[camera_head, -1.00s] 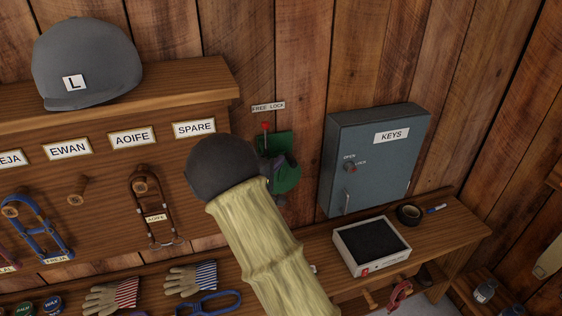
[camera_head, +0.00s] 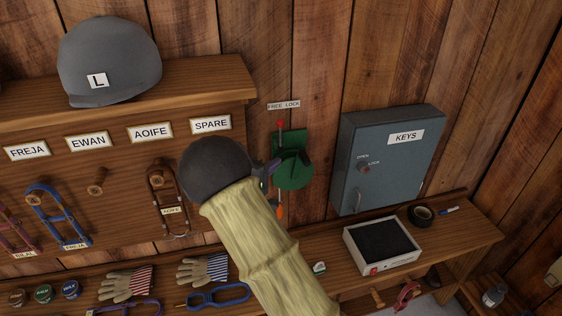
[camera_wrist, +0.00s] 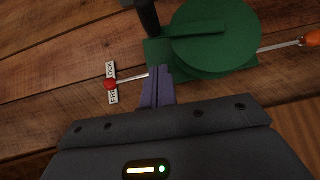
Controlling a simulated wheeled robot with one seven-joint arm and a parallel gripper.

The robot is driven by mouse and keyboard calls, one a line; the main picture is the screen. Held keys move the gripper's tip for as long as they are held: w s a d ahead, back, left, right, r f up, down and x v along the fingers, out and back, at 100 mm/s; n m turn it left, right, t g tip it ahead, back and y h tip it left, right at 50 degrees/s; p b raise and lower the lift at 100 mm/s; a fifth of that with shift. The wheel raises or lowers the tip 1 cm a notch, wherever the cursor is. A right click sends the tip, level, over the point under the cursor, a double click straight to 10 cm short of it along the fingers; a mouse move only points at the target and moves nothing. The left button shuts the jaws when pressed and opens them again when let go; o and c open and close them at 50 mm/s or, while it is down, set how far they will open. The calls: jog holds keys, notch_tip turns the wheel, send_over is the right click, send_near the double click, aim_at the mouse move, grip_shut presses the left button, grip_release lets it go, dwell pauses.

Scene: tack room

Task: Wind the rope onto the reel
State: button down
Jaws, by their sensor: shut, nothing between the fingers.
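A green reel (camera_head: 294,166) is mounted on the plank wall; its round disc also fills the top of the wrist view (camera_wrist: 215,38). A red-knobbed lever (camera_head: 280,125) sticks up from it below a FREE LOCK label (camera_head: 284,105). I cannot tell which word it points to. An orange piece (camera_head: 279,212) hangs below the reel on a thin pale line or rod. A dark post (camera_wrist: 144,14) stands beside the disc. My gripper (camera_wrist: 160,72) is shut and empty, its purple fingers at the reel's left edge; contact is unclear. No wound rope is clearly visible.
A blue-grey KEYS cabinet (camera_head: 390,160) is on the wall to the right. A board (camera_head: 110,180) with bridles and a shelf with a helmet (camera_head: 110,62) are left. Gloves (camera_head: 200,269) lie below.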

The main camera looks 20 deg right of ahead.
aim_at(303, 162)
jog(key=b+v, duration=0.2)
jog(key=v, duration=0.6)
jog(key=shift+f, duration=0.1)
